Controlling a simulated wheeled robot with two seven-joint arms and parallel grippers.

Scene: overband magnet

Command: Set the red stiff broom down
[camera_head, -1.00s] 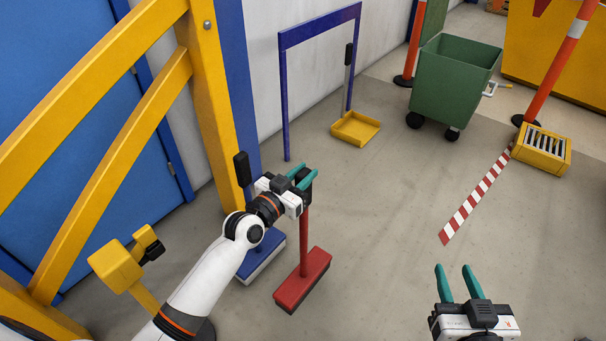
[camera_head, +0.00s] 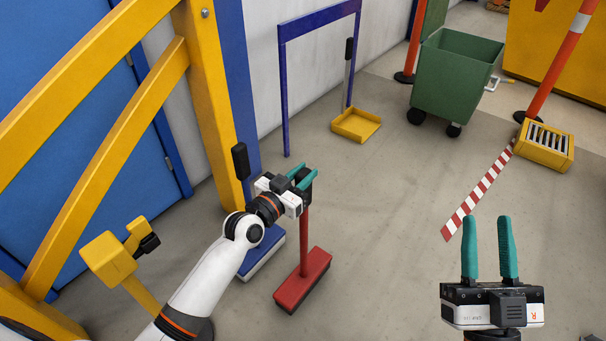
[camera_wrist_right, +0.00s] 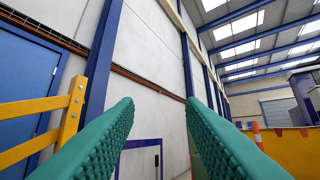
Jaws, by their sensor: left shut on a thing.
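The red stiff broom (camera_head: 303,281) stands upright, its red head at or close to the floor in the head view; I cannot tell if it touches. My left gripper (camera_head: 303,177) is shut on the upper end of its red handle. My right gripper (camera_head: 489,248) is open and empty, fingers pointing up the picture, well to the right of the broom. Its two teal fingers (camera_wrist_right: 160,130) stand apart in the right wrist view, with nothing between them but wall and roof beyond.
A blue broom (camera_head: 262,258) with a black grip stands just left of the red one, partly behind my left arm. A blue frame (camera_head: 284,95), a yellow dustpan (camera_head: 357,125) and a green wheeled bin (camera_head: 452,85) stand farther back. The middle floor is clear.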

